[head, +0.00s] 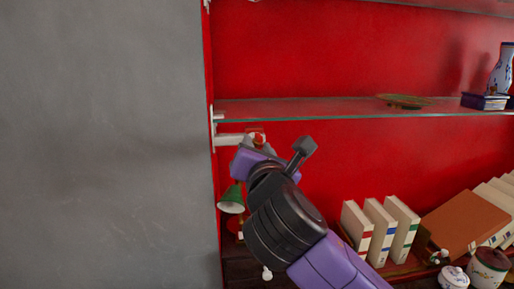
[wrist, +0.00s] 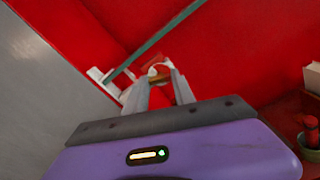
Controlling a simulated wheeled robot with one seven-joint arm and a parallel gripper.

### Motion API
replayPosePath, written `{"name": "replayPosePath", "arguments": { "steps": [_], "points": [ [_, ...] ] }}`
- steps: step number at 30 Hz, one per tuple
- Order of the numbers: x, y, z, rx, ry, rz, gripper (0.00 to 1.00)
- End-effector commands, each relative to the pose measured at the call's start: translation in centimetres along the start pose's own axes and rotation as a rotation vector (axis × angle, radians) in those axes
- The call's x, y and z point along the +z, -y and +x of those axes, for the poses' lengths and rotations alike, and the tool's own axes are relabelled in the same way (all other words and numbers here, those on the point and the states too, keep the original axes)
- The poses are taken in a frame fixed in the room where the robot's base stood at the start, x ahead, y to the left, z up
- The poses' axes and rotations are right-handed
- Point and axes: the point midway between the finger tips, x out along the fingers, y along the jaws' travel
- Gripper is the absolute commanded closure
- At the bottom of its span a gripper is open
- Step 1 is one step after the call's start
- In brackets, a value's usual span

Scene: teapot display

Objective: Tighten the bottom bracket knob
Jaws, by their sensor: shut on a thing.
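The bottom bracket (head: 229,140) is a white arm on the red wall's left edge, just under the glass shelf (head: 300,112). Its knob (wrist: 158,77) shows small and brownish between my fingertips in the wrist view. My gripper (head: 256,140) reaches up to the bracket's outer end in the head view. In the wrist view its two grey fingers are shut on the knob, one on each side. My purple wrist and the fingers hide part of the knob, and its fit on the bracket is too small to tell.
A grey wall (head: 100,140) stands close on the left. White books (head: 381,230), an orange-brown box (head: 462,220) and lidded jars (head: 488,268) fill the lower right. A green dish (head: 404,101) lies on the glass shelf.

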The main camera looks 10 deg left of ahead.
Motion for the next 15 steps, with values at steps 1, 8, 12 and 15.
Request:
{"name": "replayPosePath", "arguments": {
  "steps": [1, 8, 12, 15],
  "points": [
    [-0.07, -0.03, -0.01, 0.001, -0.001, 0.013, 1.00],
    [-0.17, 0.01, -0.01, 0.000, -0.002, 0.137, 1.00],
    [-0.18, -0.03, -0.02, 0.001, -0.002, 0.253, 1.00],
    [-0.21, -0.02, -0.02, 0.000, -0.002, 0.348, 1.00]
  ]
}}
